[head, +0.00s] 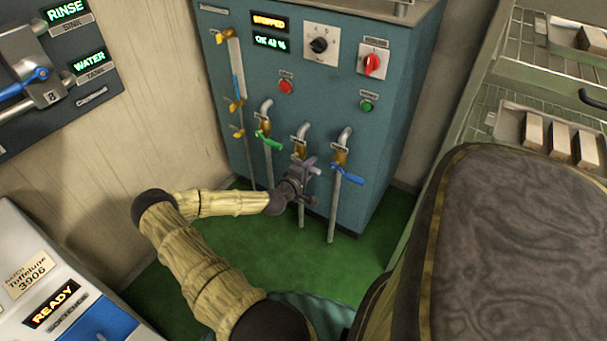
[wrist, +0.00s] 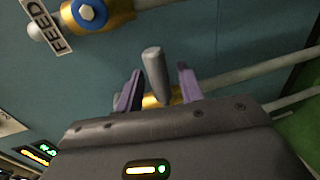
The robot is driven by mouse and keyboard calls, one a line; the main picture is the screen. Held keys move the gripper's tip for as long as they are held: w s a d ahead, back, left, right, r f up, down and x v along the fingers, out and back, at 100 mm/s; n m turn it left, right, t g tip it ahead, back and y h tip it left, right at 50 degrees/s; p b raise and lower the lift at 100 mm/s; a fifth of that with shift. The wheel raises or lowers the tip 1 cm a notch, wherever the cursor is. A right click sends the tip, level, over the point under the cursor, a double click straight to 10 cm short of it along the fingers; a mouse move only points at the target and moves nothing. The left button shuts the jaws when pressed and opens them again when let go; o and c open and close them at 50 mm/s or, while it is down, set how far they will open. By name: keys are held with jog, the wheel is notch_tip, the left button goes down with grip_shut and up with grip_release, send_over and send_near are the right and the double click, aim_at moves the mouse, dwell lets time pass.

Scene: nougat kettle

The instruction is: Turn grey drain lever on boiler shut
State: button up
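The grey drain lever (wrist: 154,70) stands up between my gripper's two purple fingers in the wrist view, on a brass valve (wrist: 160,101). My gripper (wrist: 159,78) is open around the lever, with a visible gap on both sides. In the head view my gripper (head: 308,165) is at the middle of three lower taps on the front of the teal boiler (head: 235,80). There it hides most of the lever, so its exact angle is unclear.
A green lever (head: 268,140) is on the tap to the left and a blue lever (head: 347,175) on the tap to the right. The blue hub (wrist: 90,12) beside a FEED label shows in the wrist view. A rack with trays (head: 510,125) stands at right. Green floor is clear below.

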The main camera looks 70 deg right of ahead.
jog(key=p+v, duration=0.3)
jog(key=v, duration=1.4)
jog(key=shift+a, duration=0.15)
